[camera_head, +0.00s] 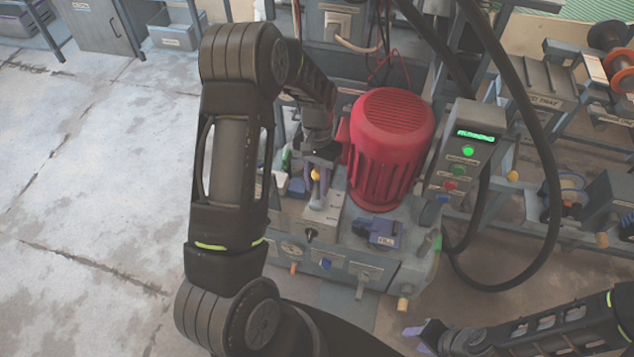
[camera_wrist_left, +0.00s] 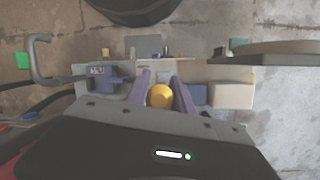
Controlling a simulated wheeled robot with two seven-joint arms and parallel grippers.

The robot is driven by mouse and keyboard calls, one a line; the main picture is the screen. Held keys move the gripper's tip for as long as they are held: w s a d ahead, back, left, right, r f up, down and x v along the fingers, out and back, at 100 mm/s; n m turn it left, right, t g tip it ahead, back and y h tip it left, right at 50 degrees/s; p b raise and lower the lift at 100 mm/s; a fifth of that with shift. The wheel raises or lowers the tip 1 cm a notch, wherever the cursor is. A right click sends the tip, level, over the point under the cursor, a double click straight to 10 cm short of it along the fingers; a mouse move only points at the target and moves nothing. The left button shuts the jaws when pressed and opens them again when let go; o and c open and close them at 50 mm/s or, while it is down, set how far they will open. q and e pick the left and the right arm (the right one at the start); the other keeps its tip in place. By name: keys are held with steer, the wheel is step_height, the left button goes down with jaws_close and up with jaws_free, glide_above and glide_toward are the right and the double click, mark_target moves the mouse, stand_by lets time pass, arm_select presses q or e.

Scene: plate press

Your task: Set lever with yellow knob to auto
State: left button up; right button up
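The lever's yellow knob (camera_head: 315,175) stands on the front-left part of the machine, left of the red motor. In the left wrist view the knob (camera_wrist_left: 160,96) sits between the two purple fingers of my left gripper (camera_wrist_left: 161,84). The fingers flank it very closely; I cannot tell whether both press on it. In the head view my left gripper (camera_head: 318,181) reaches down over the lever from above. The lever's shaft is mostly hidden, and no auto marking is readable. My right gripper (camera_head: 421,338) is open and empty at the lower right, away from the machine.
The red motor (camera_head: 391,140) stands close to the right of my left gripper. A control box (camera_head: 461,160) with a green display and buttons is further right. A blue part (camera_head: 383,232) and several small controls line the front. Black hoses loop at the right. Floor at the left is clear.

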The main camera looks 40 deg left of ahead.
mark_target(317, 170)
arm_select(q)
steer(key=o, duration=0.4)
steer(key=shift+o, duration=0.2)
steer(key=v, duration=0.8)
steer(key=shift+s+f, duration=0.1)
stand_by(0.6)
